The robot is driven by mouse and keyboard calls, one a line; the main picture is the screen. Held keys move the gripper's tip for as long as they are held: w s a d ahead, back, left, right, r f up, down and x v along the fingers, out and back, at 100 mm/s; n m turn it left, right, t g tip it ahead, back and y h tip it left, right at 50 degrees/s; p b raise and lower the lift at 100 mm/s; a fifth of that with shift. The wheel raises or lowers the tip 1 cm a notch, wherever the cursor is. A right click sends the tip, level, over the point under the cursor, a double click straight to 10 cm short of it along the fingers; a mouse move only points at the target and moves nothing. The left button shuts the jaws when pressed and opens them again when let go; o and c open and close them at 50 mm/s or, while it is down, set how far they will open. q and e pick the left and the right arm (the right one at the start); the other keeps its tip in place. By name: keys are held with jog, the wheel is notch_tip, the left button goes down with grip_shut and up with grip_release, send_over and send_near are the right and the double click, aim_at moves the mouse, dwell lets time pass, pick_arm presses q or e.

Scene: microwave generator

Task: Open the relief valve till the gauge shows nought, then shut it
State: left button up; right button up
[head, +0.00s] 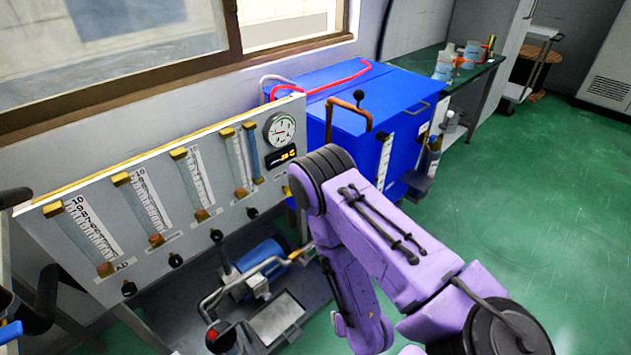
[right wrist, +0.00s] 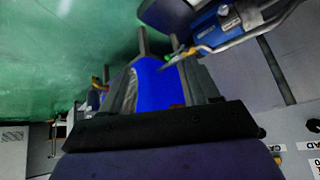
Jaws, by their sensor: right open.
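The round white gauge (head: 281,130) is at the right end of the grey flowmeter panel (head: 225,215) in the head view; its needle is too small to read. Below it is a small lit display (head: 287,155). Several black knobs, one of them here (head: 216,235), line the panel's lower edge. I cannot tell which fitting is the relief valve. My purple right arm crosses the head view and hides its own gripper. In the right wrist view my right gripper (right wrist: 163,78) is open, with nothing seen between its fingers.
A blue cabinet (head: 350,130) with a red hose (head: 330,80) stands right of the panel. A blue motor (head: 262,255) with pipes sits low before the panel; it also shows in the right wrist view (right wrist: 210,28). Green floor (head: 500,190) lies free at right.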

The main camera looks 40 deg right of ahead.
jog(key=w+d+r+n+t+y+b, duration=0.1)
jog(key=w+d+t+b, duration=0.25)
jog(key=w, duration=0.65)
jog(key=w+d+r+t+b, duration=0.1)
jog(key=w+d+t+b, duration=0.2)
jog(key=w, duration=0.6)
jog(key=w+d+r+n+t+y+b, duration=0.1)
jog(key=w+d+r+n+t+y, duration=0.2)
jog(key=w+d+r+t, duration=0.4)
jog(key=w+a+r+g, duration=0.1)
jog(key=w+a, duration=0.2)
jog(key=w, duration=0.8)
jog(key=shift+w+r+b, duration=0.35)
jog(key=shift+r, duration=0.05)
pick_arm(q)
notch_tip(320, 180, down, 10)
pick_arm(e)
jog(key=shift+g, duration=0.25)
jog(key=c, duration=1)
